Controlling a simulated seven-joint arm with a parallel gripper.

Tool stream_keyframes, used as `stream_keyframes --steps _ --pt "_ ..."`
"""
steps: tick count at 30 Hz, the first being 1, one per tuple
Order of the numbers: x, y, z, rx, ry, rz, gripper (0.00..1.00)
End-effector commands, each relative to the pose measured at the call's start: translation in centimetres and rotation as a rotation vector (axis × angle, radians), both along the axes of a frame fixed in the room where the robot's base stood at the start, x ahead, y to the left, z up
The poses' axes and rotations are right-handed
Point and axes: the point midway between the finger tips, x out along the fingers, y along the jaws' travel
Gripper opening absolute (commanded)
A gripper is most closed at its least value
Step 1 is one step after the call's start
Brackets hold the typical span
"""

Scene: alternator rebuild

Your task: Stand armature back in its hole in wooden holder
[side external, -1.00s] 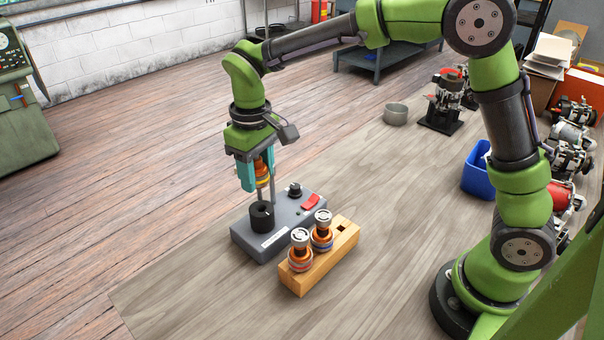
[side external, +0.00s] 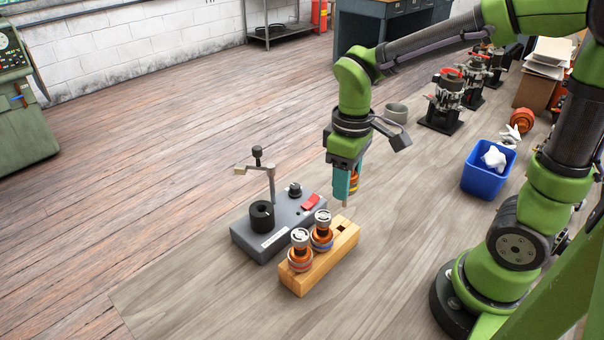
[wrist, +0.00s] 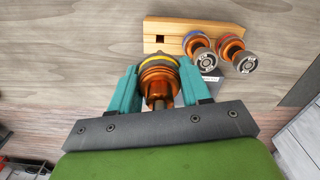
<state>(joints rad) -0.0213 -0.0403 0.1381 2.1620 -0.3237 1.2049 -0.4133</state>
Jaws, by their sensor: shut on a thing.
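My gripper (side external: 345,186) is shut on an armature (side external: 354,180) with orange windings and a yellow band, held upright in the air. In the wrist view the armature (wrist: 158,80) sits between the teal fingers (wrist: 156,92). The wooden holder (side external: 322,268) lies below and to the left of it in the side view. Two other armatures (side external: 300,252) (side external: 322,231) stand in the holder. Its square hole at the far right end (side external: 341,228) is empty, and it also shows in the wrist view (wrist: 160,39). The held armature is apart from the holder.
A grey test box (side external: 260,243) with a black socket, a post, and a red switch stands just left of the holder. A blue bin (side external: 482,184) with white rags stands to the right. Bare bench lies between the holder and the bin.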

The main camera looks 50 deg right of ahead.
Motion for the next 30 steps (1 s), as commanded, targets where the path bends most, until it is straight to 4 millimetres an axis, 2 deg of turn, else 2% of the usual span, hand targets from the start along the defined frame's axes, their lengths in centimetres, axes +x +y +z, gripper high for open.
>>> stream_keyframes --steps 18,30 --pt "0.2 0.0 -4.2 0.0 -0.007 0.024 0.0" --pt "0.2 0.1 -5.1 0.001 -0.009 0.023 0.0"
